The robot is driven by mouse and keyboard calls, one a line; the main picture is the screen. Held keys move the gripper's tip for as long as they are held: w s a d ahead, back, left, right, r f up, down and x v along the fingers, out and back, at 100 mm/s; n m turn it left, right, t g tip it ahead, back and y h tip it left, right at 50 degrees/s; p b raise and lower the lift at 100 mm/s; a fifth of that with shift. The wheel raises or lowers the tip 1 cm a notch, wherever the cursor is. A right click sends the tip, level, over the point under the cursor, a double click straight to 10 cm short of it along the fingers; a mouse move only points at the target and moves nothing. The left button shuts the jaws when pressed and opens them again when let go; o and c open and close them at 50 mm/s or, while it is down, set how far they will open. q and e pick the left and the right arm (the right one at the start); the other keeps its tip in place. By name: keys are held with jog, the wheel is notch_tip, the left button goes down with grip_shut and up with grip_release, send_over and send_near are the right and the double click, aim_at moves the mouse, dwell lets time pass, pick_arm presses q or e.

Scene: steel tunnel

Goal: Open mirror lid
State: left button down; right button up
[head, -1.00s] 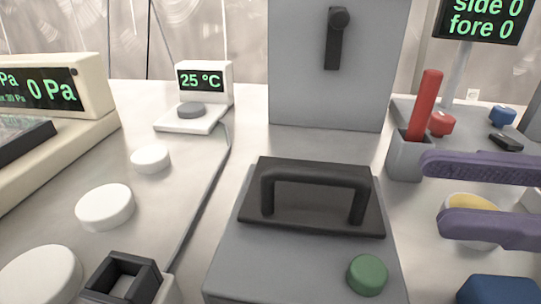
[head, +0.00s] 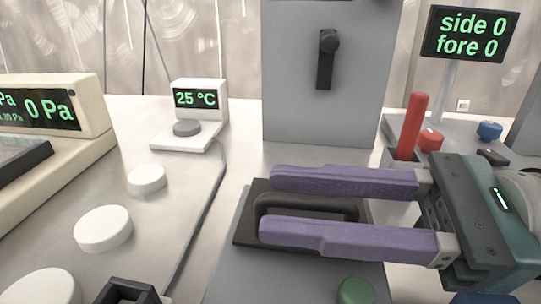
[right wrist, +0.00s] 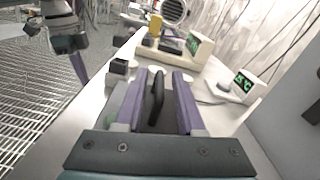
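A black plate with a raised bar handle (head: 310,203) lies on a grey box (head: 240,275), which I take to be the mirror lid. My right gripper (head: 265,207) has come in from the right over it. Its two purple fingers are apart, one on each side of the handle bar, with gaps visible. In the right wrist view the black handle (right wrist: 155,98) stands between the spread fingers. My right fingers partly hide the plate. My left gripper (right wrist: 78,68) shows small at the upper left of the right wrist view; its finger opening is unclear.
A green knob (head: 356,291) sits on the box's near right part. A tall grey panel with a black lever (head: 326,62) stands behind. A red rod (head: 411,125) stands at the right. White knobs (head: 103,228) and a temperature display (head: 195,97) are to the left.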

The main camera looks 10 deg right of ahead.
grip_shut()
dwell(1.2)
